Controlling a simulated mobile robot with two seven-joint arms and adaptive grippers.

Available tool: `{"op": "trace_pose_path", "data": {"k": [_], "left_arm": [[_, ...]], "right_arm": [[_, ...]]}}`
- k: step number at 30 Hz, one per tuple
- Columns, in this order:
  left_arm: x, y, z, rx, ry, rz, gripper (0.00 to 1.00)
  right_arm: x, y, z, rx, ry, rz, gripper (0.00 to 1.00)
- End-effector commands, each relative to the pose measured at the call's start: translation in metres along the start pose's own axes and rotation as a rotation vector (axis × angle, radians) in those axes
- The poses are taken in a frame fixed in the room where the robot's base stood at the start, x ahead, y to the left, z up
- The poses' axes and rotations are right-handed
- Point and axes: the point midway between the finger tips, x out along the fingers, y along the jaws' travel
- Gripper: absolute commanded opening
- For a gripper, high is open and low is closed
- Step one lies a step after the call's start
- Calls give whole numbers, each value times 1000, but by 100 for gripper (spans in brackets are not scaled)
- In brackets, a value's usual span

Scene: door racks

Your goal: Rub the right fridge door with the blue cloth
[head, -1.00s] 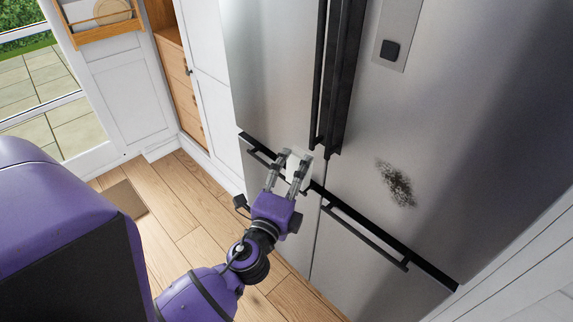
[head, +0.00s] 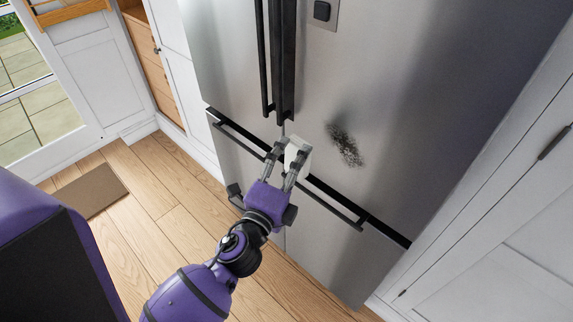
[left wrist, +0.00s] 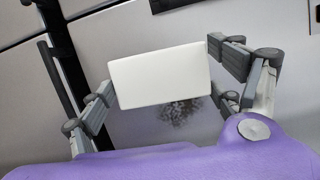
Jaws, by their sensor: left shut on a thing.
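The fridge's right door (head: 420,70) is brushed steel and bears a dark, speckled smudge (head: 346,148) low on its left part. My left gripper (head: 289,155) is shut on a white, flat, block-like thing (head: 298,148), just left of the smudge in the head view. In the left wrist view the white block (left wrist: 160,79) lies between the two fingers, and part of the smudge (left wrist: 182,112) shows below it. I cannot tell whether the block touches the door. No blue cloth shows. My right gripper is not in view.
Black vertical handles (head: 284,65) stand left of the smudge. A drawer with a black horizontal handle (head: 330,205) lies below the door. White cabinets (head: 500,220) stand at the right. A brown mat (head: 95,190) lies on the wooden floor.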

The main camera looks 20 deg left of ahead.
Motion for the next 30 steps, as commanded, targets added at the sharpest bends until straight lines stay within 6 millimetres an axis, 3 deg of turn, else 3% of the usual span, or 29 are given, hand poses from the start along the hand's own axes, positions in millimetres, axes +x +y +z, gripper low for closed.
{"op": "trace_pose_path", "data": {"k": [15, 30], "left_arm": [[46, 0, -14, 0, -1, -1, 64], [54, 0, -16, -1, -2, 1, 64]], "right_arm": [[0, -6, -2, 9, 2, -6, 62], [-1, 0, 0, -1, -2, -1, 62]]}}
